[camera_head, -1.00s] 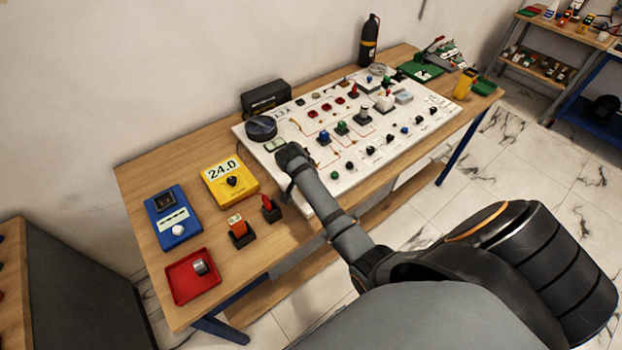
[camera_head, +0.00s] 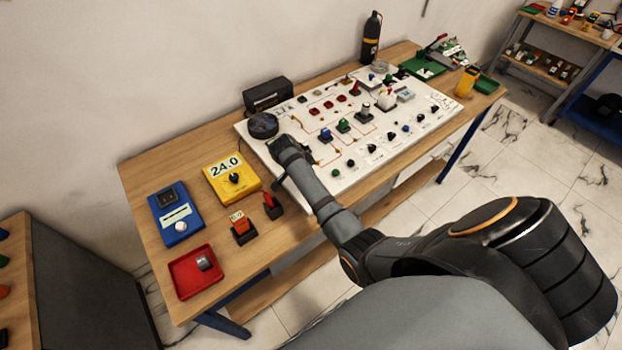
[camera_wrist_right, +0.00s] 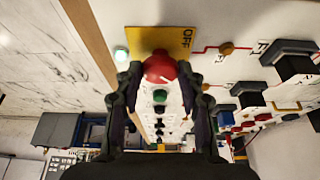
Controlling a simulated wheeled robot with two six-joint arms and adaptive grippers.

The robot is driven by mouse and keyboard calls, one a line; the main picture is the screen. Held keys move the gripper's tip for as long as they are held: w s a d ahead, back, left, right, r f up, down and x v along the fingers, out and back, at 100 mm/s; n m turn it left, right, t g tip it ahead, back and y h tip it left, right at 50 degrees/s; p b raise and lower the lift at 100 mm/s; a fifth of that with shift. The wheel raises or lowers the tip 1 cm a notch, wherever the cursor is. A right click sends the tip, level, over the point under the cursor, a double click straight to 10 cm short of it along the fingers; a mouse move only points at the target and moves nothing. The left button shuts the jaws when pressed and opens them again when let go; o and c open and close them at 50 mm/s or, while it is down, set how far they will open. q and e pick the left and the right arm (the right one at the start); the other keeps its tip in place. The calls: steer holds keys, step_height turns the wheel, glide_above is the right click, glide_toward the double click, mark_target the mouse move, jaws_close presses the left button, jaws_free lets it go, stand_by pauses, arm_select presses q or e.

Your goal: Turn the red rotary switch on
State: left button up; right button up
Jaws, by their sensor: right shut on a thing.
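The red rotary switch (camera_wrist_right: 160,68) shows in the right wrist view as a round red knob in front of a yellow plate (camera_wrist_right: 150,38). The plate carries the word OFF at its right end. My right gripper (camera_wrist_right: 160,76) has one finger on each side of the knob and is shut on it. In the head view my right gripper (camera_head: 284,148) is over the left part of the white panel (camera_head: 350,180), and it hides the red switch there. My left gripper is not in view.
A black round dial (camera_head: 262,125) sits close to my gripper. Several knobs and switches stand on the panel. A yellow meter (camera_head: 231,178), a blue box (camera_head: 175,213) and a red tray (camera_head: 190,275) lie on the table's left.

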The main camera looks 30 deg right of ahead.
steer(key=o, duration=1.2)
steer(key=shift+c, duration=0.2)
steer(key=v, duration=1.2)
steer(key=shift+d, duration=0.1)
